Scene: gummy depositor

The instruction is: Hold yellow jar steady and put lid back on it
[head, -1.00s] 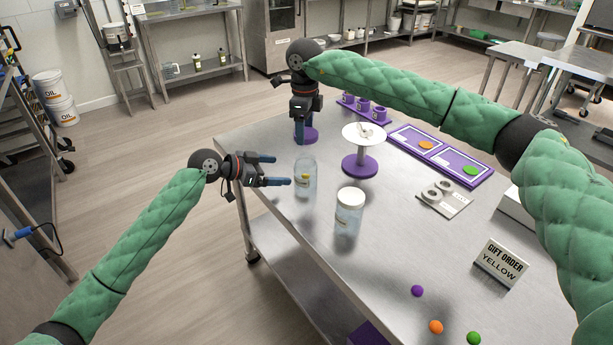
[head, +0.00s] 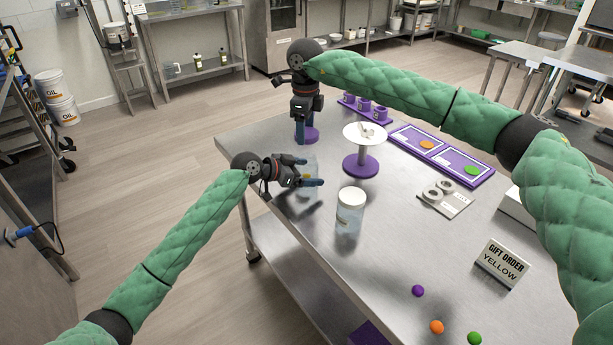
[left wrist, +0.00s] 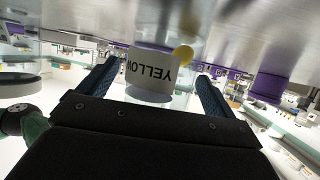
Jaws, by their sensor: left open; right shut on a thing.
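The yellow jar (head: 309,165) is a clear jar standing on the table's left part, with a yellow piece inside. Its white label reading YELLOW (left wrist: 150,78) appears upside down in the left wrist view. My left gripper (head: 308,172) is open, its fingers on either side of the jar; contact is not clear. My right gripper (head: 301,138) points down behind the jar, shut on a purple round thing (head: 312,134), mostly hidden by the fingers. I cannot tell whether this is the lid.
A jar with a white lid (head: 350,208) stands just right of the yellow jar. A purple-based stand (head: 361,166) with a white top is behind it. Purple trays (head: 440,153), a sign (head: 501,263) and loose coloured balls lie further right.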

